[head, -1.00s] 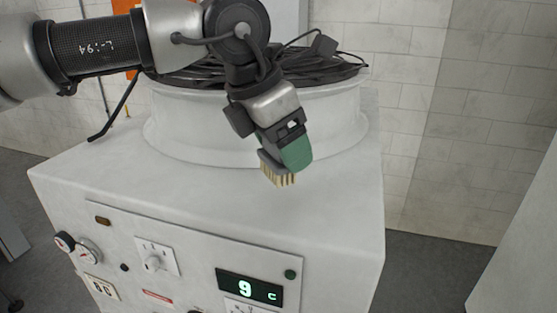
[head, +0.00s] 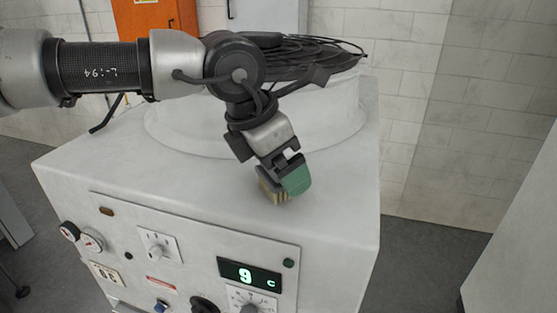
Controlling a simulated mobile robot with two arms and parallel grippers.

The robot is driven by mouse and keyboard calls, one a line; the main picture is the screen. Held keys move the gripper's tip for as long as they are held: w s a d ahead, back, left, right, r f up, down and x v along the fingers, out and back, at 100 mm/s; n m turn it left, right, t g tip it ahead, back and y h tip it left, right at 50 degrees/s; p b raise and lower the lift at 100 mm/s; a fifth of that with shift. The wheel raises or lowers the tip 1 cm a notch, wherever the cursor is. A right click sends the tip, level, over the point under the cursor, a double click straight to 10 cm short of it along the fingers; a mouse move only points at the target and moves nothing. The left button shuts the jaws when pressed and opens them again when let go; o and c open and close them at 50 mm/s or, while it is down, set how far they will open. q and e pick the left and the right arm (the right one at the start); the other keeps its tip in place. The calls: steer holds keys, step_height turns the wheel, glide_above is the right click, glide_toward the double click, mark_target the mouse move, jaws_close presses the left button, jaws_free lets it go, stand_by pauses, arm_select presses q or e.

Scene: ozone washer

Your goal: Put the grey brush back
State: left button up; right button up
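My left gripper (head: 287,172), with a green finger pad, comes in from the left and points down. It is shut on the grey brush (head: 266,182), whose pale bristles face down. The brush is low over the white top (head: 215,185) of the washer, near its front edge and in front of the raised round drum rim. I cannot tell whether the bristles touch the top. The gripper hides part of the brush. My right gripper is not in view.
Coiled black cables (head: 315,62) lie on the round white rim (head: 185,130) behind the gripper. The front panel (head: 185,250) has gauges, knobs and a display reading 9 c. The washer's top is clear to the left and right of the brush.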

arm_select(q)
steer(key=shift+r, duration=0.1)
steer(key=b+v, duration=0.2)
steer(key=v, duration=1)
steer(key=shift+b, duration=0.4)
